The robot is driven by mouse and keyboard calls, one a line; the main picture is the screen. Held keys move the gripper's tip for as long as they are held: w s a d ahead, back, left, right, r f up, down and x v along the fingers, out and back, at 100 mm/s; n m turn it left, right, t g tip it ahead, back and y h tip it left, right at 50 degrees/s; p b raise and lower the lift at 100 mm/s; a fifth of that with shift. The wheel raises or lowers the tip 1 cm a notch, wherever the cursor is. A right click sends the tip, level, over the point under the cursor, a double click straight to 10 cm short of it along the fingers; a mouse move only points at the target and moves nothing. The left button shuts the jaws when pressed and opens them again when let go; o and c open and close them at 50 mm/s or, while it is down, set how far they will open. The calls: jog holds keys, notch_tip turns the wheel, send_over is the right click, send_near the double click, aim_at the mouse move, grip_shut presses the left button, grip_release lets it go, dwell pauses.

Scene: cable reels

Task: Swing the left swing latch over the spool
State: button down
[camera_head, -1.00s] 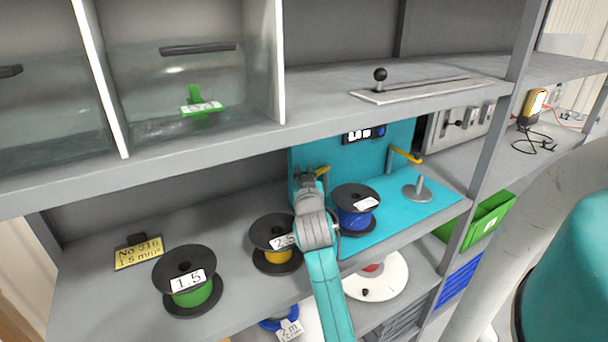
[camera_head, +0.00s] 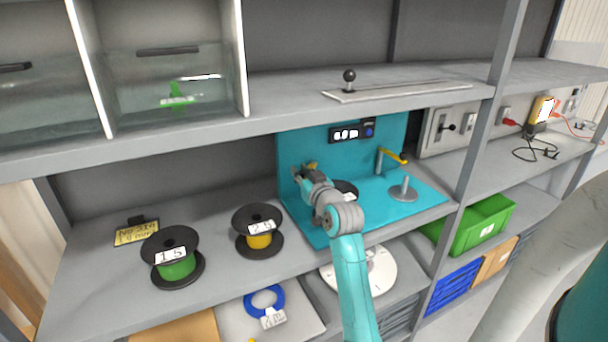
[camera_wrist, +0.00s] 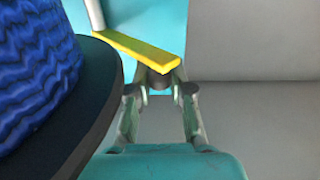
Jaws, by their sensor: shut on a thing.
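The left swing latch is a yellow bar (camera_head: 312,165) at the left of the teal stand. In the wrist view its bar (camera_wrist: 140,50) slants from a pale post to a dark knob at its free end. My gripper (camera_head: 303,172) is at this latch; its fingers (camera_wrist: 161,92) are closed on the knob end. The spool, wound in blue (camera_wrist: 35,70) with a dark flange, stands left of the fingers in the wrist view. The bar's free end points away from the spool there. In the head view my arm hides most of the spool (camera_head: 346,187).
A right latch (camera_head: 392,157) and a bare grey post (camera_head: 403,190) stand on the teal base. A yellow reel (camera_head: 258,240) and a green reel (camera_head: 175,265) stand left on the same shelf. The upper shelf (camera_head: 300,112) runs above my arm.

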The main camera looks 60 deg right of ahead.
jog(key=shift+s+d+n+t+y, duration=0.2)
jog(key=shift+s+n+t+y, duration=0.45)
jog(key=shift+y, duration=0.35)
jog(key=c, duration=1)
grip_release()
jog(key=shift+c, duration=0.2)
jog(key=v, duration=1.2)
